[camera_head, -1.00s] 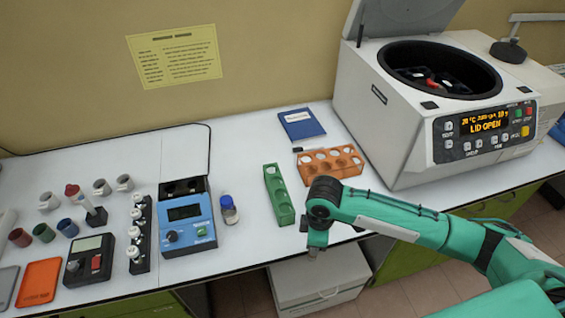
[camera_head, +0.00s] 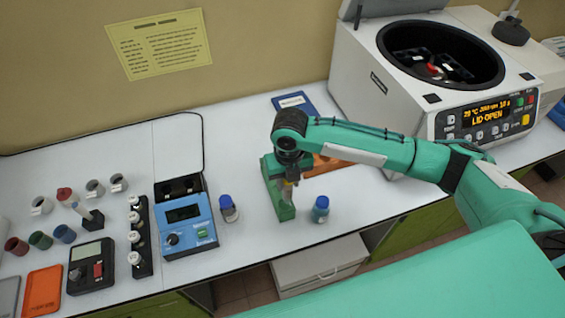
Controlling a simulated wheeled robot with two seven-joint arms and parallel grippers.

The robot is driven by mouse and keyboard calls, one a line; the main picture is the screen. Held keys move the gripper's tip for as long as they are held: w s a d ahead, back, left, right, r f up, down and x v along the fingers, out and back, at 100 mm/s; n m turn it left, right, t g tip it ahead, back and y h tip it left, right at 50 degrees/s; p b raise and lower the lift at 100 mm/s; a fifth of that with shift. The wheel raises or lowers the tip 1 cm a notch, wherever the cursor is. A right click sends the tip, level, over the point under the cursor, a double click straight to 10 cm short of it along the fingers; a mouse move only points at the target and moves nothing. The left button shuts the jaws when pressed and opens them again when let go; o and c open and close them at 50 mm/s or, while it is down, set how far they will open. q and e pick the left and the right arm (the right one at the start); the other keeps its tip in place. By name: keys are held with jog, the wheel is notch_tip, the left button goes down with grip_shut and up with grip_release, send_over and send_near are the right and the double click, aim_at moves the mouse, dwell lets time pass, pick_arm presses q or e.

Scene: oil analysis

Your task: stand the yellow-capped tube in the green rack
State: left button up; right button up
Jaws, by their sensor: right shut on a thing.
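The green rack (camera_head: 284,213) stands on the white bench, partly covered by my right arm. My right gripper (camera_head: 290,180) points down over the rack and is shut on a slim tube (camera_head: 288,193). A yellowish tone shows between the fingers, but the cap is mostly hidden. The tube is roughly upright above the rack's middle. I cannot tell whether its lower end is inside a hole. My left gripper is not in view.
An orange rack (camera_head: 322,165) is partly behind my right arm. Blue-capped bottles stand left (camera_head: 228,208) and right (camera_head: 320,209) of the green rack. A blue device (camera_head: 186,220) is further left. The open centrifuge (camera_head: 400,98) stands at the right.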

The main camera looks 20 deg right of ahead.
jog(key=shift+w+a+r+n, duration=0.1)
jog(key=shift+w+r+n, duration=0.45)
jog(key=shift+n, duration=0.45)
jog(key=shift+w+n, duration=0.15)
jog(key=shift+n, duration=0.15)
notch_tip(320, 180, down, 10)
jog(key=b, duration=0.9)
jog(key=shift+r, duration=0.25)
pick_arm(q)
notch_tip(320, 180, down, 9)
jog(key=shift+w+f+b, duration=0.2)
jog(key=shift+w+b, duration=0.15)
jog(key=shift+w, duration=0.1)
pick_arm(e)
jog(key=shift+f, duration=0.8)
jog(key=o, duration=1.2)
jog(key=shift+c, duration=0.2)
